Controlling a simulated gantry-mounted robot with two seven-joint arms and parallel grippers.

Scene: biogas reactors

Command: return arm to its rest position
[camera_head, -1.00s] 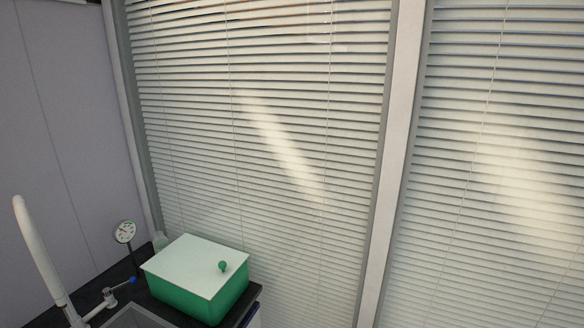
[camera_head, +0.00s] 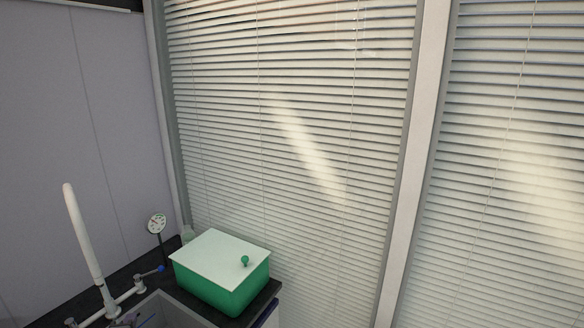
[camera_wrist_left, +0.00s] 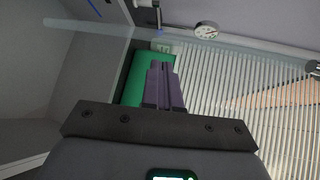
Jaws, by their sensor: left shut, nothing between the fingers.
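My left gripper (camera_wrist_left: 161,66) shows in the left wrist view with its two grey-purple fingers together and empty. Behind the fingers is a green box (camera_wrist_left: 134,82), partly hidden by them; the gap between them cannot be judged. In the head view the same green box (camera_head: 222,290), with a white lid and a green knob, stands on the dark counter. I cannot make out the left gripper clearly in the head view. My right gripper is in neither view.
A white tap (camera_head: 84,235) rises over the sink (camera_head: 168,312) at lower left. A round dial gauge (camera_head: 157,224) stands behind it, near the green box. A window with blinds (camera_head: 290,130) fills the background beside a plain grey wall (camera_head: 60,130).

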